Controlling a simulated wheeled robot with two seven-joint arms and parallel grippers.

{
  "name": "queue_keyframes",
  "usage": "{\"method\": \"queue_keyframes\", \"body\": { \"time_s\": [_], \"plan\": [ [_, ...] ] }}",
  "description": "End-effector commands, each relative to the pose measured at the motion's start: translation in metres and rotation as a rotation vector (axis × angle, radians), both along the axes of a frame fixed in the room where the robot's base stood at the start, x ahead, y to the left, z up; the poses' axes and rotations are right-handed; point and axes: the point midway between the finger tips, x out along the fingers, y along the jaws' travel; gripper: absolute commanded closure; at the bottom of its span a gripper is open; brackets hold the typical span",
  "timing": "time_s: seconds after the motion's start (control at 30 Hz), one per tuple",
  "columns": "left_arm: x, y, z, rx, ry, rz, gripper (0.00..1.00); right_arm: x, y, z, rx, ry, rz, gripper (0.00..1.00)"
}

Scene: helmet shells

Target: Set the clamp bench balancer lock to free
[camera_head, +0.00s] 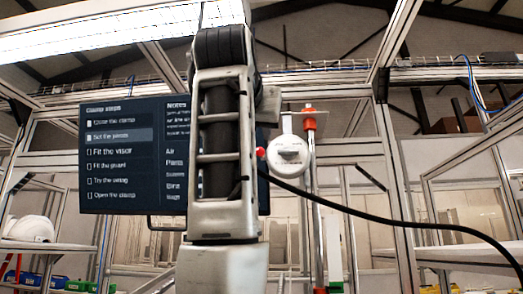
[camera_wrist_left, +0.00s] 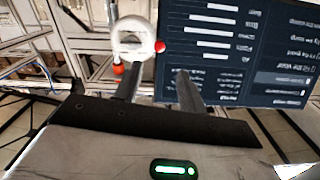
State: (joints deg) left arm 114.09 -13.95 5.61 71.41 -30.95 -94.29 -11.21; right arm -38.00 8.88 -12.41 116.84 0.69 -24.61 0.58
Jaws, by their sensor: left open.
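The balancer (camera_head: 290,158) is a white round housing hanging beside a post, with a small dark mark on its face. A red knob (camera_head: 261,153) sits at its left edge, close to my arm. In the wrist view the balancer (camera_wrist_left: 133,38) appears upside down, with the red knob (camera_wrist_left: 160,46) at its right edge. My left gripper (camera_wrist_left: 160,88) is open and empty. Its two dark fingers point toward the knob and the screen, apart from each other. In the head view my arm hides most of that gripper. I cannot read the lock's setting. My right gripper is not in view.
A dark screen (camera_head: 125,150) listing steps stands behind my arm, its second line highlighted. A red-topped post (camera_head: 309,120) is right of the balancer. A black cable (camera_head: 400,221) runs from near the balancer to the lower right. A white helmet shell (camera_head: 30,229) sits at left.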

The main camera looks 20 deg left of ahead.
Motion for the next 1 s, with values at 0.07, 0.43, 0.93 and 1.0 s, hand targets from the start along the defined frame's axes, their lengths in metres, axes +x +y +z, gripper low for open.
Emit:
{"method": "queue_keyframes", "body": {
  "time_s": [0.07, 0.43, 0.93, 1.0],
  "plan": [
    [0.019, 0.005, 0.002, 0.000, 0.007, 0.001, 0.59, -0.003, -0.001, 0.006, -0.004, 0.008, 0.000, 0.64],
    [0.092, 0.026, 0.003, 0.000, 0.005, 0.000, 0.59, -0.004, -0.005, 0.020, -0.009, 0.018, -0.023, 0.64],
    [0.118, 0.033, 0.000, -0.001, 0.001, -0.001, 0.59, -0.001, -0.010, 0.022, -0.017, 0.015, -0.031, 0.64],
    [0.118, 0.033, 0.000, -0.001, 0.001, -0.001, 0.59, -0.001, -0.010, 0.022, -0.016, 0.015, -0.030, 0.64]
  ]
}}
